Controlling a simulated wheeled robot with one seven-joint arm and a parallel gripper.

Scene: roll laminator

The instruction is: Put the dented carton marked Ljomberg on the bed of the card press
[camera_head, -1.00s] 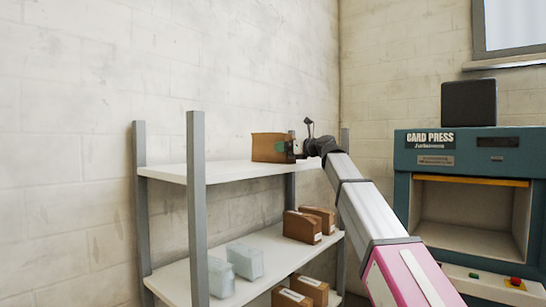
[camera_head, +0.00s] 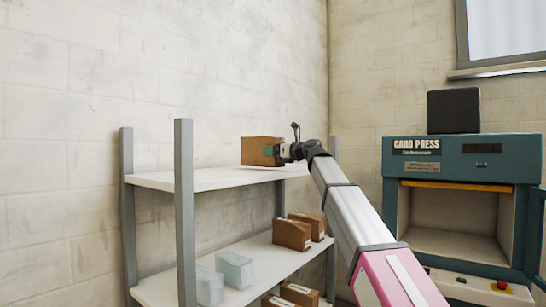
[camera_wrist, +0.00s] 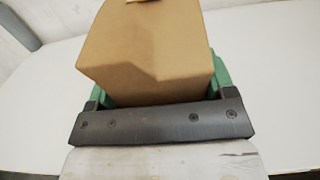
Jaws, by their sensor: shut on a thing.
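A brown carton (camera_head: 259,151) is in my gripper at the top shelf of the rack. In the wrist view the carton (camera_wrist: 150,45) fills the space between the green fingers, and its near face looks creased. My gripper (camera_head: 280,152) is shut on it; it also shows in the wrist view (camera_wrist: 158,95). No marking can be read on the carton. I cannot tell whether it touches the shelf. The teal card press (camera_head: 462,160) stands at the right, its front opening showing a pale bed (camera_head: 455,244) inside.
The rack's white top shelf (camera_head: 200,179) is otherwise bare. On the lower shelf (camera_head: 255,262) are brown cartons (camera_head: 292,234) and pale blue-grey packs (camera_head: 234,268). A grey rack post (camera_head: 185,215) stands in front. A black box (camera_head: 453,111) sits on the press.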

